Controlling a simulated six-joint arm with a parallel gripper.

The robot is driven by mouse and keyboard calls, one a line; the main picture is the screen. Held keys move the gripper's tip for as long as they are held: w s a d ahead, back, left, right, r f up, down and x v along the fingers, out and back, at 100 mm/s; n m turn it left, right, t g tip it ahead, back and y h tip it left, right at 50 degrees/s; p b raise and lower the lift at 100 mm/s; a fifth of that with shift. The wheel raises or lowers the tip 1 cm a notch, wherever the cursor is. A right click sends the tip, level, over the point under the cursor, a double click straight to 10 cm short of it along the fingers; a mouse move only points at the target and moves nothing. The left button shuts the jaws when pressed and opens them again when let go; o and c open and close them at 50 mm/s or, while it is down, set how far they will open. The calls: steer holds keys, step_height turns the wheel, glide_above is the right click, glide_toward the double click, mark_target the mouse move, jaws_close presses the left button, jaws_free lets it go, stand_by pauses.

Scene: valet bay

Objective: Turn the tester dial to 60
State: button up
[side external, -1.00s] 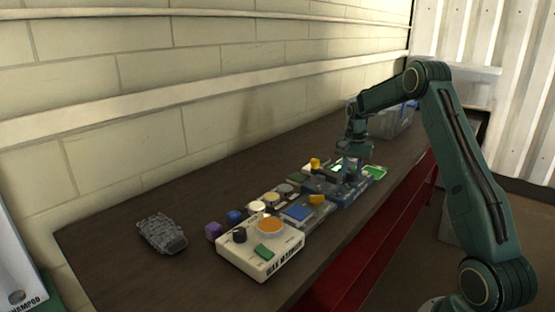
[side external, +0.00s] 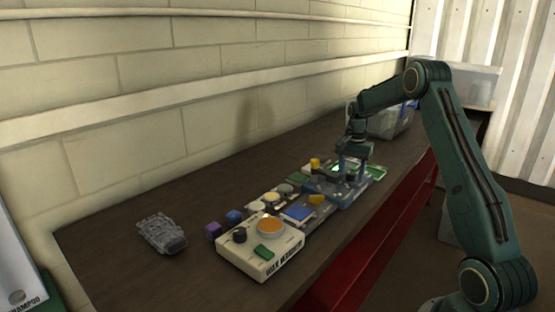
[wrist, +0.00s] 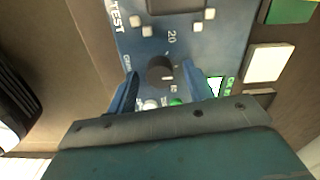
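The tester (side external: 346,197) is a blue panel on the bench, below my gripper in the side view. Its face (wrist: 140,52) fills the middle of the wrist view, with "TEST" lettering and a "20" mark. Its round black dial (wrist: 160,70) carries a pale pointer line; I cannot tell its exact setting. My gripper (wrist: 162,74) is over the panel, its two blue fingers apart on either side of the dial, with a gap visible on both sides. In the side view my gripper (side external: 352,166) points down. The 60 mark is not readable.
A cream box labelled "WAX WARMER" (side external: 242,258) with an orange disc stands nearer the camera. Small blocks, pale discs and a green board (side external: 375,171) lie around the tester. A grey clear bin (side external: 386,122) stands behind.

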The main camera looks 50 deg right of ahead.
mark_target(351, 173)
step_height(351, 173, up, 14)
stand_by(1.0)
steer(key=s+a+r+n+t+h, duration=0.1)
steer(key=s+a+r+n, duration=0.35)
steer(key=a, duration=0.65)
steer(key=s+a+r+n+t, duration=0.25)
steer(key=a+r+n, duration=0.2)
steer(key=a, duration=0.65)
steer(key=s+a+f+n+t, duration=0.1)
steer(key=s+a+f+n, duration=0.1)
steer(key=s+a, duration=0.4)
steer(key=s+a+f+n+t+y, duration=0.1)
steer(key=s+a+f+n, duration=0.2)
steer(key=s, duration=0.8)
steer(key=a+n, duration=0.2)
steer(key=a, duration=0.2)
steer(key=shift+a+f+n, duration=0.2)
steer(key=shift+f+n, duration=0.1)
steer(key=shift+f, duration=0.05)
